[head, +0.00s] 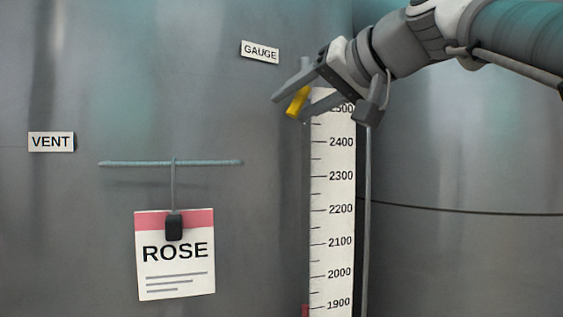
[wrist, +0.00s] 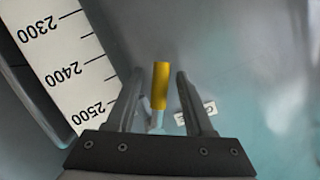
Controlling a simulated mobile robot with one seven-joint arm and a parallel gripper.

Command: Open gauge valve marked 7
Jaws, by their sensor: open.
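A yellow valve lever (head: 298,102) sits at the top of the gauge scale, on the tank's front under the GAUGE label (head: 260,52). My gripper (head: 322,104) is at the lever with its fingers apart. In the wrist view the lever (wrist: 161,85) stands between the two open fingers of my gripper (wrist: 158,95), with a gap on either side. A pale stem shows at the lever's lower end in that view. The number 7 is not visible in either view. The valve body is mostly hidden behind my gripper.
The white gauge scale (head: 333,210) runs down the tank beside a thin upright rod (head: 367,200). A ROSE card (head: 175,270) hangs from a horizontal bar (head: 130,163) at the left. A VENT label (head: 51,142) is farther left. The tank wall between is clear.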

